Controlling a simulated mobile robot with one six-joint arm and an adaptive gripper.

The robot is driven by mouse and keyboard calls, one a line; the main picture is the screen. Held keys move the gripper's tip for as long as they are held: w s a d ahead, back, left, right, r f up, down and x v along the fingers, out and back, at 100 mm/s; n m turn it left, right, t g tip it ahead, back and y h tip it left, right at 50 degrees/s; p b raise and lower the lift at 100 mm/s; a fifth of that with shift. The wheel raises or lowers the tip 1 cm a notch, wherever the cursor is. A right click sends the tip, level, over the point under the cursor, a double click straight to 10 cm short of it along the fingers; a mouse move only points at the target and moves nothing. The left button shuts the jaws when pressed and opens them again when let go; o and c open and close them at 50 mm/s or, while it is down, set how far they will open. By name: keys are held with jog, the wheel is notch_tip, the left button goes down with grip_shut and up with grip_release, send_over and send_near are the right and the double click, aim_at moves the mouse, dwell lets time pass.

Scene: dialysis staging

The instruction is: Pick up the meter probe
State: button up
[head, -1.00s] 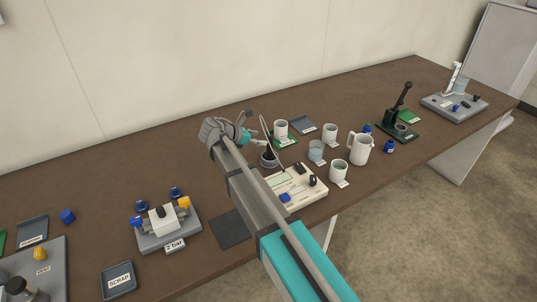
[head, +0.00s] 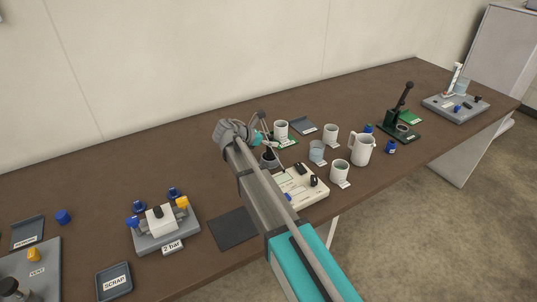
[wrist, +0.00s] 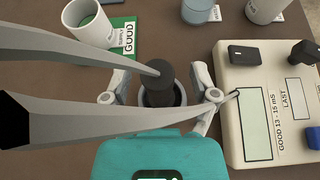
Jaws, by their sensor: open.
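The meter probe (wrist: 160,73) is a dark cylinder standing upright in a round grey holder (wrist: 150,97) in the wrist view. My gripper (wrist: 159,88) is open, with one finger on each side of the probe. I see no clear contact. Two pale bars, seemingly the probe's lead (wrist: 110,62), run from the probe's top and from the meter (wrist: 233,120) toward the left edge. In the head view the holder's dark base (head: 269,160) shows beside the cream meter (head: 309,191). My gripper largely hides the probe there.
A white cup (head: 281,129) on a green GOOD mat stands close behind the holder. More cups (head: 340,171) and a jug (head: 362,150) stand to the right. A dark mat (head: 233,229) and a valve block (head: 162,220) lie to the left.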

dwell(0.5)
grip_shut()
